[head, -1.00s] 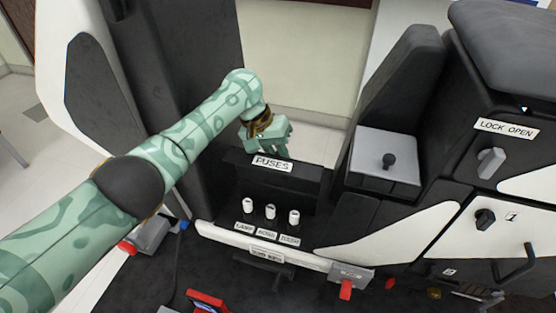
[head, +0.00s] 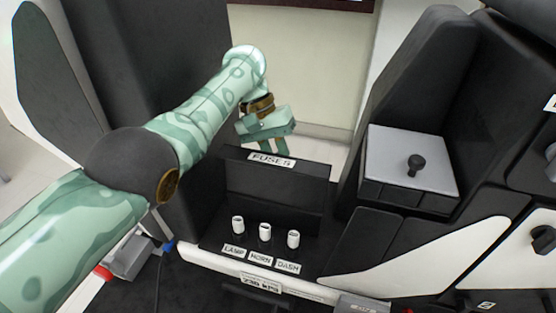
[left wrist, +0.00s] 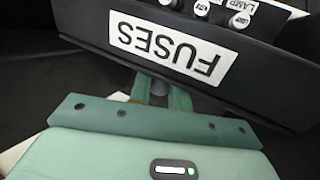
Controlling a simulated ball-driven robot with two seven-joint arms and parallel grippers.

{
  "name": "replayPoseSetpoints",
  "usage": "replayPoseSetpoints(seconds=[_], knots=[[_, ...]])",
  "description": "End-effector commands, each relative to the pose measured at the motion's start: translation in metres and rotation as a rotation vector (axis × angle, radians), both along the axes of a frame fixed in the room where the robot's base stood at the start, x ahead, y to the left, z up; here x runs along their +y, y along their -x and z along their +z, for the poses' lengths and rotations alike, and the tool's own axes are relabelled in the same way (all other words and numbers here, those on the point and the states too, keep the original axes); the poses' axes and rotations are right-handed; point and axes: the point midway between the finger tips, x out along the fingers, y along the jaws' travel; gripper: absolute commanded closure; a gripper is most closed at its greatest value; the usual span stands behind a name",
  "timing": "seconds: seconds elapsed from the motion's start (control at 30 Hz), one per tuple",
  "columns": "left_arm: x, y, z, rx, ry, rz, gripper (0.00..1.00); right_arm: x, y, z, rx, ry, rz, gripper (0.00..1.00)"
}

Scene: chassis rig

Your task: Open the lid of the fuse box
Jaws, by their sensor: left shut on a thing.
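The fuse box (head: 208,240) is black, with three white fuses (head: 265,232) exposed in a row above the labels LAMP, HORN and DASH. Its black lid (head: 290,187) stands raised behind the fuses, with a white FUSES label (head: 271,159) along the top edge. My left gripper (head: 262,145) is at the lid's far side, near its upper left, fingers pointing down. In the left wrist view the fingers (left wrist: 160,92) are shut on a small grey part at the lid's edge, just beside the FUSES label (left wrist: 168,50). The fingertips are partly hidden by the lid. My right gripper is not in view.
A dark upright panel (head: 150,80) stands left of the box. To the right is a grey-topped block with a black knob (head: 416,164). A white ledge (head: 215,270) runs along the front. Pale wall and floor show behind the lid.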

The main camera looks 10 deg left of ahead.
Motion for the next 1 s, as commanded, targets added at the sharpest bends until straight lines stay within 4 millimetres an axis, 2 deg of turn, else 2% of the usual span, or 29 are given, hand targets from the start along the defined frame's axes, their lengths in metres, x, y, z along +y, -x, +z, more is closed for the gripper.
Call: replayPoseSetpoints(seconds=[0.03, 0.5, 0.53, 0.6, 0.87, 1.0], knots=[[0.001, 0.001, -0.005, 0.01, -0.003, 0.001, 1.0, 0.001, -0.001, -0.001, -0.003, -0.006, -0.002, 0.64], [0.001, 0.0, -0.003, 0.012, -0.005, 0.001, 1.0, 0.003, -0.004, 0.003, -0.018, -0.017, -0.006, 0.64], [0.001, 0.0, -0.003, 0.012, -0.005, 0.001, 0.78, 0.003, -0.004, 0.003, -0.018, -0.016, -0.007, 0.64], [0.001, 0.0, -0.003, 0.012, -0.005, 0.001, 0.61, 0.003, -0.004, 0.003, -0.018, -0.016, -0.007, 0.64], [0.001, 0.0, -0.001, 0.008, -0.004, 0.0, 0.61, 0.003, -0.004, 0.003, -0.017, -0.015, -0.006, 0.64], [0.001, -0.001, 0.01, 0.007, -0.003, 0.002, 0.61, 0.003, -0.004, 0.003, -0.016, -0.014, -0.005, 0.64]])
